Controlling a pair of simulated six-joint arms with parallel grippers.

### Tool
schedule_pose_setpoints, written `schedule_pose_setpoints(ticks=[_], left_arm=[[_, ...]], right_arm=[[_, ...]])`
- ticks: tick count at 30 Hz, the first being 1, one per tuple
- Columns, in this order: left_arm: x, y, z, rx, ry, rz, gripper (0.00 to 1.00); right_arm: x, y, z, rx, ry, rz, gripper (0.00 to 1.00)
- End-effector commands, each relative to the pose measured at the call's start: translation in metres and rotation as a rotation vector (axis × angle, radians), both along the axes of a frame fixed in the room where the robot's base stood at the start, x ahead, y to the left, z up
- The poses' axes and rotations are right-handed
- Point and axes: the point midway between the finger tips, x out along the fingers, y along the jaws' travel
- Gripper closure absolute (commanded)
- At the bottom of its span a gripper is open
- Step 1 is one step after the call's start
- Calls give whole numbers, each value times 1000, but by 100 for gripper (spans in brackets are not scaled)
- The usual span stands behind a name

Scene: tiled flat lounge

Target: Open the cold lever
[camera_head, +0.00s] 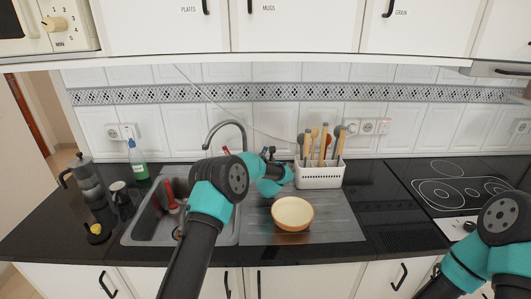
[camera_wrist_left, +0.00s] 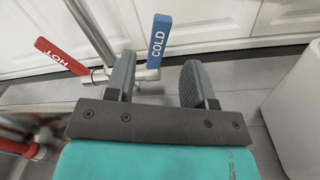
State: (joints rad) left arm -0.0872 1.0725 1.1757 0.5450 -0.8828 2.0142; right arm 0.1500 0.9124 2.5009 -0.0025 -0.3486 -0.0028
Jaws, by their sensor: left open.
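The blue cold lever (camera_wrist_left: 159,38), lettered COLD, stands up from the metal tap body (camera_wrist_left: 150,74) in the left wrist view. The red hot lever (camera_wrist_left: 61,57), lettered HOT, slants out to its left. My left gripper (camera_wrist_left: 158,80) is open, its two dark fingers apart and empty. The cold lever's lower end shows in the gap, just past the fingertips; contact cannot be told.
The sink (camera_head: 150,215) lies left of my left arm. A tan bowl (camera_head: 292,213) sits on the drainboard, with a white utensil holder (camera_head: 319,176) behind it. A moka pot (camera_head: 85,178) and green bottle (camera_head: 138,162) stand left. The hob (camera_head: 455,190) is at right.

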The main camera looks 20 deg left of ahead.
Motion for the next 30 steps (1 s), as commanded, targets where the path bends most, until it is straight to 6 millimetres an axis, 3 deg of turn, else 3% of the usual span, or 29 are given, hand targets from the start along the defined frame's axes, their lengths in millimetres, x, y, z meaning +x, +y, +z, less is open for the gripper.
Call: schedule_pose_setpoints(ticks=[8,30], left_arm=[[9,4,0,1,0,1,51],[66,24,0,2,0,1,51]], right_arm=[[0,0,0,0,0,0,57],[0,0,0,0,0,0,57]])
